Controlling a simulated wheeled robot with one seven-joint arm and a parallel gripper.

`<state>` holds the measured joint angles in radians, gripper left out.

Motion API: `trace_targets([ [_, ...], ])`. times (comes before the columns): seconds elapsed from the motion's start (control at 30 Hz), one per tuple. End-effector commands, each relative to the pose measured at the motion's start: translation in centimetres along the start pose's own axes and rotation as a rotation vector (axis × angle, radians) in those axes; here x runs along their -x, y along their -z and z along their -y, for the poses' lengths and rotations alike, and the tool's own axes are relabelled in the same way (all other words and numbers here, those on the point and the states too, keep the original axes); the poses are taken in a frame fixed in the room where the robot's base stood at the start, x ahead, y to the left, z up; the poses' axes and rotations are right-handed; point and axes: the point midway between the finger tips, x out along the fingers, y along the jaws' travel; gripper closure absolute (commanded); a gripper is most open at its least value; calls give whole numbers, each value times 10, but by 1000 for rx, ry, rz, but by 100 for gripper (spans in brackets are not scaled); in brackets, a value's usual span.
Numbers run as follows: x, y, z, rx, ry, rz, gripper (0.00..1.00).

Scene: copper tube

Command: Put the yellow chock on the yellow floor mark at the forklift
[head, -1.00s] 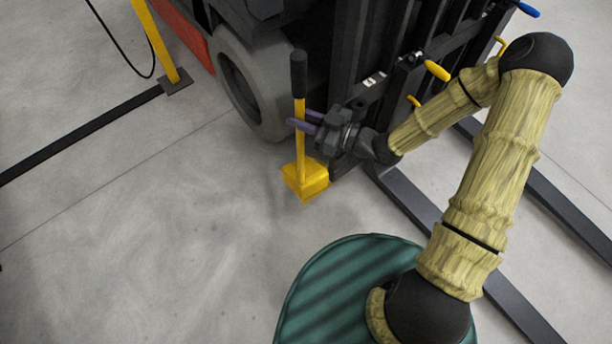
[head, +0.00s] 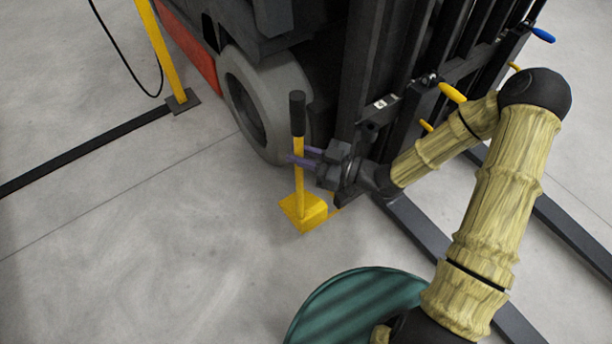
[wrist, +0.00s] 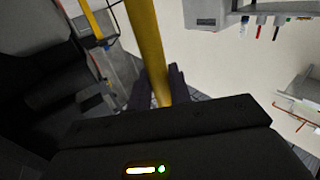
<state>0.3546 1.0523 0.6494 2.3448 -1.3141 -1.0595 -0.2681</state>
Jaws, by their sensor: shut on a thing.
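The yellow chock (head: 305,214) has a wedge-shaped base and an upright yellow handle with a black grip (head: 297,113). My gripper (head: 302,158) is shut on the handle, below the black grip. In the wrist view the yellow handle (wrist: 148,50) runs down between the dark fingers (wrist: 165,90). The chock's base is at or just above the floor; I cannot tell whether it touches. The forklift (head: 263,105) stands behind, its pale front wheel beyond the chock. A small yellow patch (head: 333,212) shows beside the base, possibly the floor mark; most of it is hidden.
The forklift's dark mast (head: 372,85) rises close behind my gripper, with yellow and blue handles on its frame. Its forks (head: 415,225) lie along the floor at right. A yellow post (head: 163,52) stands at upper left.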

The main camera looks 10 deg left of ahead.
Motion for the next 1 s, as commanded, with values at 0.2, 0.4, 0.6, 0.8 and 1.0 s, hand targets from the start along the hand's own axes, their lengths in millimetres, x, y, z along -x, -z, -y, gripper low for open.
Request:
trace_targets([
  [0.2,-1,-36,0,3,1,-9,100],
  [0.4,-1,-69,1,3,1,-9,100],
  [0.6,-1,-97,1,4,2,-10,100],
  [0.8,-1,-116,1,5,1,-10,100],
  [1.0,-1,-129,1,4,0,-9,100],
])
